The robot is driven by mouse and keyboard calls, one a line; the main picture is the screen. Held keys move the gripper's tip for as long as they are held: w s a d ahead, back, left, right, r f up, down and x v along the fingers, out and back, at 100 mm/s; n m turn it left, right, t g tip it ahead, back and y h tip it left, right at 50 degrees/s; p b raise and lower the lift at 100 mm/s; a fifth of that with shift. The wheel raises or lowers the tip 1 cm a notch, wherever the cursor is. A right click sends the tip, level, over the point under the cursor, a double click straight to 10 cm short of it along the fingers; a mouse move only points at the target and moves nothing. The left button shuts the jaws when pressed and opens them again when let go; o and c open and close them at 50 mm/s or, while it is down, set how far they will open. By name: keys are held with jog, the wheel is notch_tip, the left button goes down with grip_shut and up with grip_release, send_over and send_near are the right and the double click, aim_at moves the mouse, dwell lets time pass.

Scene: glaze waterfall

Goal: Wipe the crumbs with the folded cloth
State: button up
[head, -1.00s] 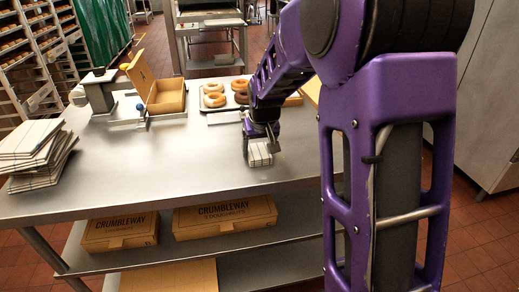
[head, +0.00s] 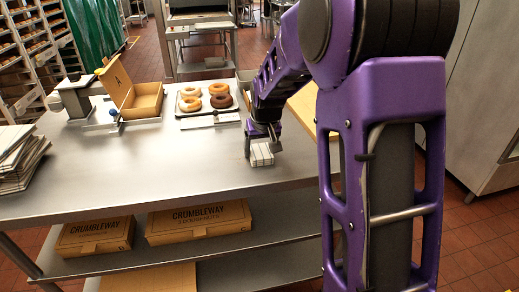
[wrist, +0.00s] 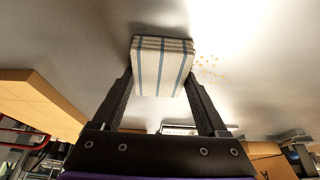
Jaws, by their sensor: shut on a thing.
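My gripper (head: 262,141) is shut on the folded cloth (head: 261,155), which is white with stripes. In the wrist view the cloth (wrist: 161,67), with its blue stripes, sits between the two fingertips of my gripper (wrist: 161,80). The cloth is low over the steel table (head: 150,165); I cannot tell for sure whether it touches. Small yellowish crumbs (wrist: 207,65) lie on the table just to the right of the cloth in the wrist view. I cannot make out the crumbs in the head view.
A tray of doughnuts (head: 193,111) and an open cardboard box (head: 147,103) stand at the back. Closed boxes (head: 197,221) sit on the shelf below. The table's middle is clear.

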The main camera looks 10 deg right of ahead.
aim_at(260, 147)
jog(key=r+p, duration=0.1)
jog(key=r, duration=0.2)
jog(key=shift+d+p, duration=0.2)
jog(key=shift+p, duration=0.2)
jog(key=shift+r+p, duration=1.8)
jog(key=shift+r, duration=0.75)
jog(key=shift+s+f, duration=0.1)
jog(key=shift+s, duration=0.05)
